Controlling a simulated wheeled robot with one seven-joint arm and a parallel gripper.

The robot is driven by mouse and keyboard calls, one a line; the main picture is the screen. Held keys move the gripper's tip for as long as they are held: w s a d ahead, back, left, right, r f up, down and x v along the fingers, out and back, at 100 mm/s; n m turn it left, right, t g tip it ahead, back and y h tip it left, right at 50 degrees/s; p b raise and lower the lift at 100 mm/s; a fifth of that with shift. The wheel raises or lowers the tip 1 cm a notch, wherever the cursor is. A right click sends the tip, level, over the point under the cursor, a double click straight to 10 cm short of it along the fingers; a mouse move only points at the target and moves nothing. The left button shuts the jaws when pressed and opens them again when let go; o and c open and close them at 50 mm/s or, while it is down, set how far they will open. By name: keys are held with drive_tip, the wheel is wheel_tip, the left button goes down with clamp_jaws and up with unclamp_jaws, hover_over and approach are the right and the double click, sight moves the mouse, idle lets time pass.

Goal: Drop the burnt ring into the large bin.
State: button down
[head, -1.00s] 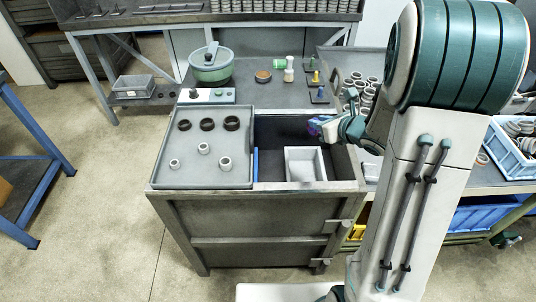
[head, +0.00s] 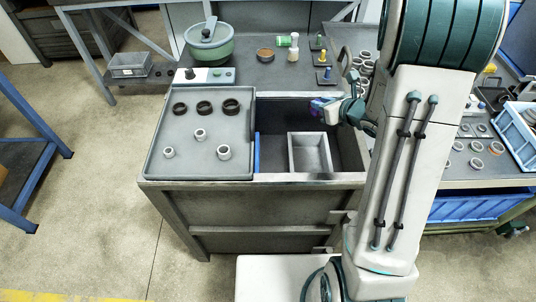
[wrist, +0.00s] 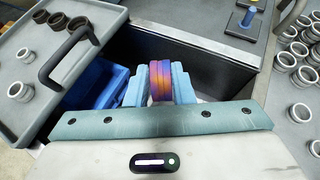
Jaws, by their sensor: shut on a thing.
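The burnt ring (wrist: 160,80), purple and orange, is clamped between the pale blue fingers of my gripper (wrist: 160,88) in the wrist view. In the head view the ring (head: 317,104) is a small purple patch at the tip of my gripper (head: 322,108), over the right part of a deep dark compartment in the bench. This compartment looks like the large bin (head: 275,113). A smaller grey open box (head: 309,171) stands in it, nearer the front. A blue box (wrist: 95,84) stands along its left side.
A grey tray (head: 205,173) left of the compartment holds three dark rings and three light rings. A lidded green pot (head: 210,48), a control box (head: 205,76) and small posts stand behind. Many grey rings (wrist: 302,75) lie to the right.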

drive_tip(key=shift+f, duration=0.4)
drive_tip(key=c, duration=1.2)
unclamp_jaws()
drive_tip(key=shift+o, duration=0.2)
drive_tip(key=b+v, duration=0.1)
drive_tip(key=v, duration=1.3)
drive_tip(key=shift+w, duration=0.1)
